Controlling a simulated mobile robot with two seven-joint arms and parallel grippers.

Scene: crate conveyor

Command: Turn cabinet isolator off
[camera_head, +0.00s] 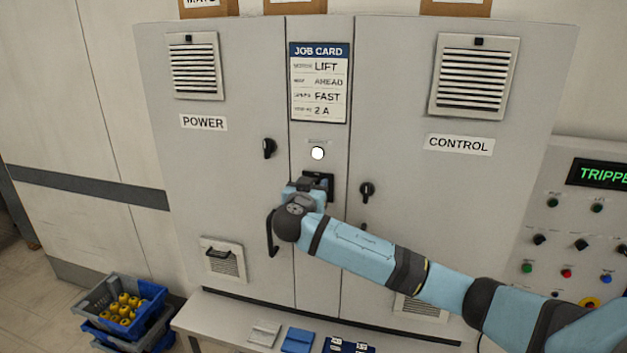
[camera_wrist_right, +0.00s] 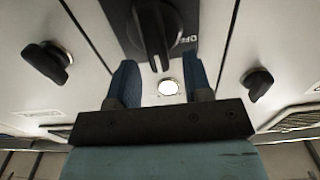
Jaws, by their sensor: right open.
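The cabinet isolator is a black rotary handle (camera_wrist_right: 153,35) on a black plate (camera_wrist_right: 207,22), with OFF printed beside it. In the head view the isolator plate (camera_head: 327,178) sits in the cabinet's middle panel, below a white lamp (camera_head: 318,153), mostly hidden by my right gripper (camera_head: 312,186). In the right wrist view my right gripper (camera_wrist_right: 161,66) is open, its two blue fingers on either side of the handle's near end. The handle runs roughly up and down in that view. My left gripper is out of view.
Black door knobs sit on the POWER door (camera_head: 268,148) and the CONTROL door (camera_head: 367,191). A black pull handle (camera_head: 271,234) is left of my wrist. A control panel (camera_head: 590,222) reading TRIPPE… is at right. A bench (camera_head: 225,318) and crates (camera_head: 118,312) stand below.

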